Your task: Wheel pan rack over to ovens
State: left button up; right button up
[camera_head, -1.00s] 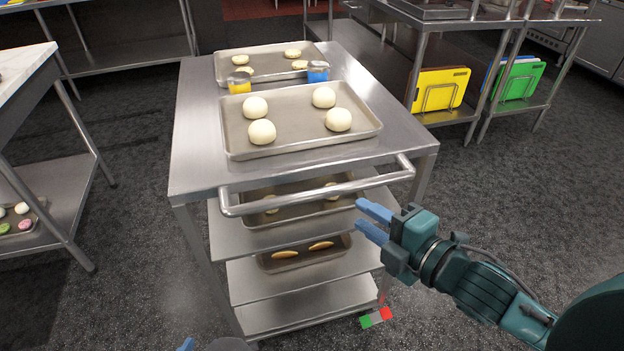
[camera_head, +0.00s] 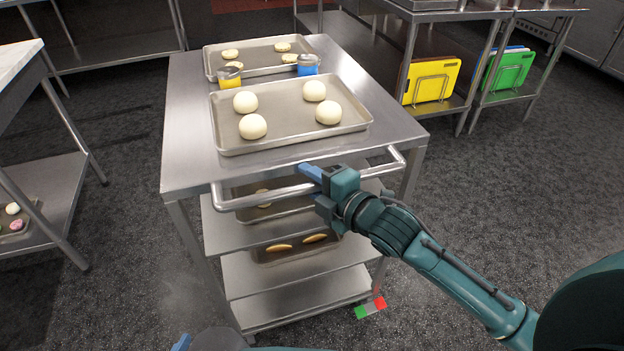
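The pan rack (camera_head: 185,120) is a steel cart with a flat top, lower shelves and a bar handle (camera_head: 260,198) along its near side. My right gripper (camera_head: 311,184) is at the right half of the handle. Its upper blue finger shows above the bar; its lower finger is mostly hidden. The fingers look apart, with the bar between them; contact is unclear. Only a blue tip of my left gripper (camera_head: 181,343) shows at the bottom edge, left of the cart's base. The ovens are not clearly identifiable.
A tray of dough balls (camera_head: 290,133), a second tray (camera_head: 212,67), and yellow (camera_head: 229,79) and blue (camera_head: 307,66) containers sit on top. A table (camera_head: 62,195) stands left. A shelf unit with a yellow board (camera_head: 430,82) stands right. Dark floor is open at right.

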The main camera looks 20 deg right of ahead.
grip_shut()
jog(key=shift+d, duration=0.1)
dwell(0.5)
